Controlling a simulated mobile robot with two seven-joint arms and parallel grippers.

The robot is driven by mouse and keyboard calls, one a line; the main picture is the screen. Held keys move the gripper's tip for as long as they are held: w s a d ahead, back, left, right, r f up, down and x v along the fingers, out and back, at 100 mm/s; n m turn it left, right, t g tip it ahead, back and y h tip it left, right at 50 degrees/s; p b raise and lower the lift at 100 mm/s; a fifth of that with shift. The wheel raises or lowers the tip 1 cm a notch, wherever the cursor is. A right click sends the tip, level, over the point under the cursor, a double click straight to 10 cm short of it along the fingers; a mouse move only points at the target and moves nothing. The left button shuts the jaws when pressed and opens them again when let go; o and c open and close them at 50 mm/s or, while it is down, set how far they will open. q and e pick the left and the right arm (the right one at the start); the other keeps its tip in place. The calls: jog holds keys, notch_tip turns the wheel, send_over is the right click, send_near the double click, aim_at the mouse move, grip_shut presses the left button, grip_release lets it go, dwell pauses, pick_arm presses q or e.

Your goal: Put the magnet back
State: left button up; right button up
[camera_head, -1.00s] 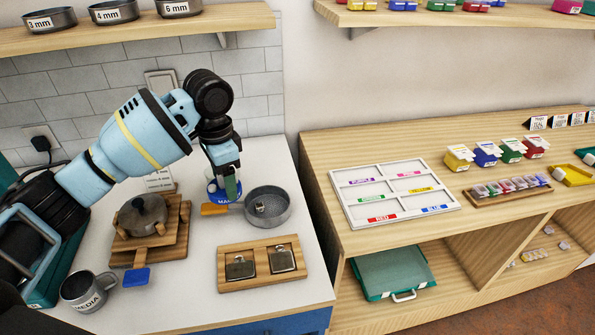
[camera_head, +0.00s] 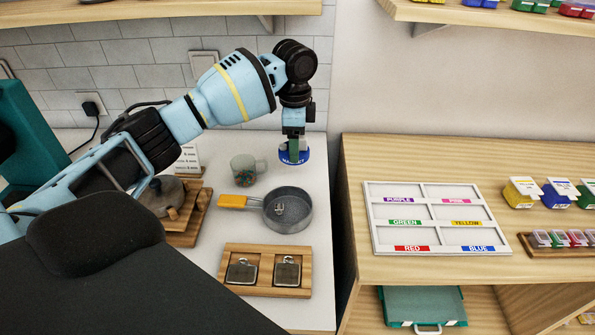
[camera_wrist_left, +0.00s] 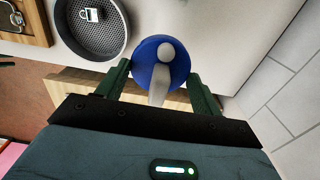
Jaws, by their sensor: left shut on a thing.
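My left gripper (camera_head: 293,142) points down at the back right of the white counter, behind the pan. The magnet looks upright. I cannot tell whether its underside touches the counter. My right gripper is not in view.
A grey pan (camera_head: 287,210) with an orange handle holds a small metal piece, close in front. The counter's right edge and tiled wall are near.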

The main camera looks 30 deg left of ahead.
pick_arm(q)
jog(key=shift+f, duration=3.8)
jog(key=shift+f, duration=0.1)
jog(key=o, duration=0.9)
notch_tip(320, 180, up, 12)
jog(key=shift+r, duration=0.1)
